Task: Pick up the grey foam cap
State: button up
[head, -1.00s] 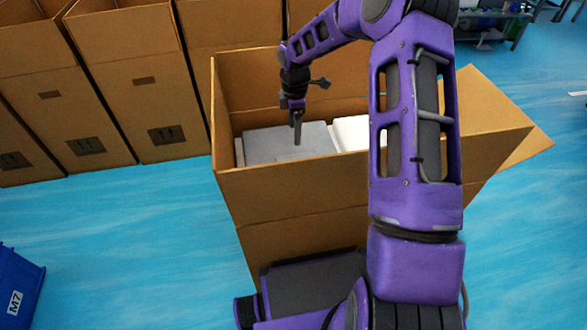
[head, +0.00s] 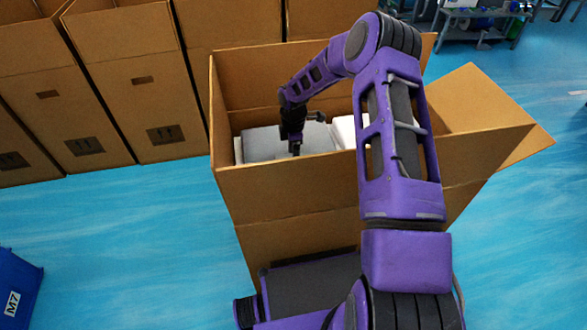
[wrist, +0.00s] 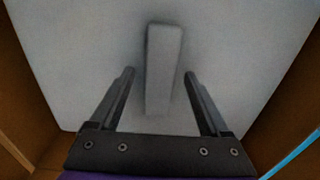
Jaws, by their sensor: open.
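The grey foam cap (head: 262,144) lies inside the open cardboard box in the head view. In the wrist view it fills the middle as a flat grey slab (wrist: 80,65) with a narrow raised ridge (wrist: 164,65) on top. My gripper (head: 296,150) is down inside the box over the cap. In the wrist view my gripper (wrist: 159,72) is open, with one finger on each side of the ridge and a gap on both sides. I cannot tell whether the fingertips touch the slab.
The open cardboard box (head: 290,190) has tall walls around the cap. A white piece (head: 346,130) sits right of the cap, partly hidden by my arm. More cardboard boxes (head: 150,90) stand behind left. A blue bin (head: 18,290) is at lower left. Blue floor (head: 130,230) is clear between.

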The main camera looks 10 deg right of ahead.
jog(key=shift+c, duration=0.2)
grip_shut()
dwell(1.2)
